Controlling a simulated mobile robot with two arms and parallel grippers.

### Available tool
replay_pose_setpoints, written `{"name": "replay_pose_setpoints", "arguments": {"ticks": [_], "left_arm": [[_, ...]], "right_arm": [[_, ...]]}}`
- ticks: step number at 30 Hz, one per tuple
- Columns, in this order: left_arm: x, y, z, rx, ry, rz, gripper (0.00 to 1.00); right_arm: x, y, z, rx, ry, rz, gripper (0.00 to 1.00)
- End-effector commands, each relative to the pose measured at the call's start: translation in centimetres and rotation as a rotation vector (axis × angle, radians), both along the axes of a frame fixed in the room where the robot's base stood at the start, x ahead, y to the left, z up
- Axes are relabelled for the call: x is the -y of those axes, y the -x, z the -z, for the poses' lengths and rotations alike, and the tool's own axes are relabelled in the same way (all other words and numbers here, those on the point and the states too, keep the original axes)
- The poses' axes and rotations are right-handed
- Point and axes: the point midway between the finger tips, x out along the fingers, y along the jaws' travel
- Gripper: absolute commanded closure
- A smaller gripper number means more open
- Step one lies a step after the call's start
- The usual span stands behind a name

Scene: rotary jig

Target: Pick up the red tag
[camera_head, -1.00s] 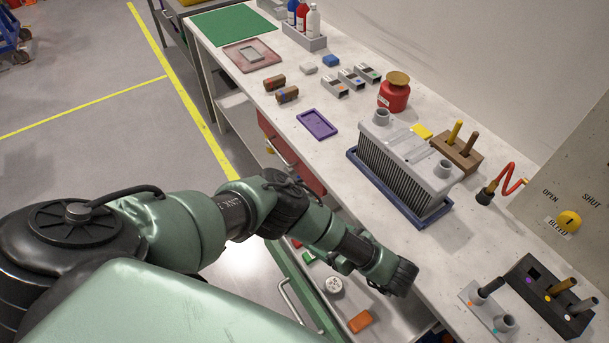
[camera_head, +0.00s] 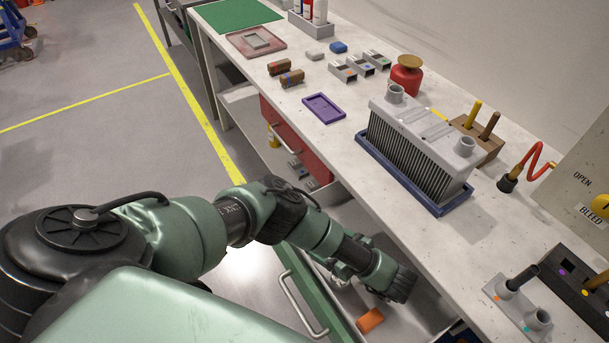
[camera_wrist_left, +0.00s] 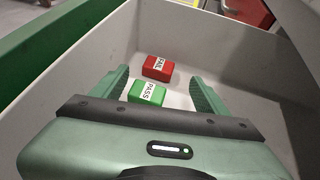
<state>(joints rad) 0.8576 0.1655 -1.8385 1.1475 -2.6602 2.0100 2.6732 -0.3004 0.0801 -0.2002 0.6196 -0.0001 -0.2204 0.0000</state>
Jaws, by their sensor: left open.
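The red tag (camera_wrist_left: 158,68), lettered FAIL, lies flat on the floor of an open drawer in the left wrist view. A green tag (camera_wrist_left: 146,93), lettered PASS, lies just nearer to the camera, close to it. My left gripper (camera_wrist_left: 160,78) is open, with its two green fingers either side of the tags in the picture and nothing held. In the head view my left arm reaches down over the open drawer and hides both tags. My right gripper is in neither view.
The drawer's pale walls (camera_wrist_left: 65,95) rise close around my left gripper. An orange block (camera_head: 370,320) lies farther along the drawer. The workbench above holds a finned grey unit (camera_head: 415,150) in a blue tray, a purple frame (camera_head: 323,108) and a red canister (camera_head: 406,77).

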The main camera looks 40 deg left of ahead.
Motion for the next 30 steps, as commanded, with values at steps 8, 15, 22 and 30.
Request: {"name": "replay_pose_setpoints", "arguments": {"ticks": [8,15,22,30], "left_arm": [[-2.6,-0.4,1.6,-0.002,0.0,-0.002,0.26],[-5.6,-1.0,2.5,0.0,-0.003,-0.002,0.26],[-5.8,-1.1,2.8,-0.001,-0.001,0.0,0.26],[-5.8,-1.1,2.8,-0.001,-0.001,0.0,0.9]], "right_arm": [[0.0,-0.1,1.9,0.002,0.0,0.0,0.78],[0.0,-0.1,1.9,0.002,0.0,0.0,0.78],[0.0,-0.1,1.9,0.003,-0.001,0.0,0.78],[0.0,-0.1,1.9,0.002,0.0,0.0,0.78]]}}
